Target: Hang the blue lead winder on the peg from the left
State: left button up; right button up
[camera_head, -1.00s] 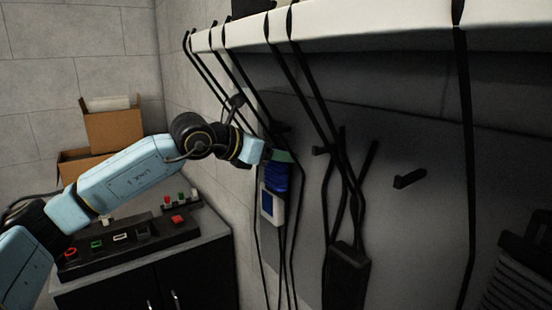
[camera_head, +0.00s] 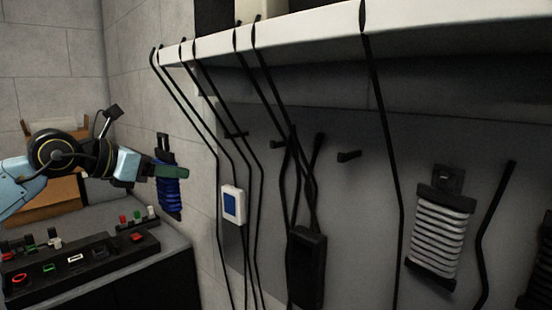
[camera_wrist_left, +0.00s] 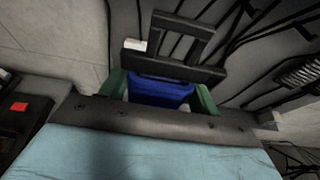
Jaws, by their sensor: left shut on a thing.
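My left gripper (camera_head: 168,172), with green fingers, is shut on the blue lead winder (camera_head: 169,197). The winder has a black frame with an open loop on top and blue lead wound below. It hangs roughly upright in front of the light block wall, left of the dark panel. In the left wrist view the green fingers (camera_wrist_left: 160,92) hold the winder's blue part (camera_wrist_left: 160,90) from both sides, with its black frame (camera_wrist_left: 183,42) beyond. Short dark pegs stick out of the panel: a left one (camera_head: 236,135), a middle one (camera_head: 277,144) and a right one (camera_head: 348,156). The winder is apart from them.
A white shelf (camera_head: 310,32) runs above the panel, with black leads hanging from it. A white-and-blue device (camera_head: 232,205) and a black box (camera_head: 306,265) hang among the leads. A white-wound winder (camera_head: 440,235) hangs at right. A control console (camera_head: 75,262) stands at lower left.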

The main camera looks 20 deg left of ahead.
pick_arm(q)
jog(key=shift+w, duration=0.1)
pick_arm(e)
jog(key=shift+w, duration=0.35)
pick_arm(q)
jog(key=s+d+f+m+g+h, duration=0.2)
jog(key=d+f+m+g+h, duration=0.15)
jog(key=d+f, duration=0.8)
jog(key=s+d+f+n+t+y, duration=0.3)
jog(key=s+d+f, duration=0.2)
jog(key=f, duration=0.8)
jog(key=shift+s+f, duration=0.3)
jog(key=shift+s, duration=1.4)
pick_arm(e)
jog(key=shift+s+f, duration=0.15)
jog(key=shift+s, duration=0.1)
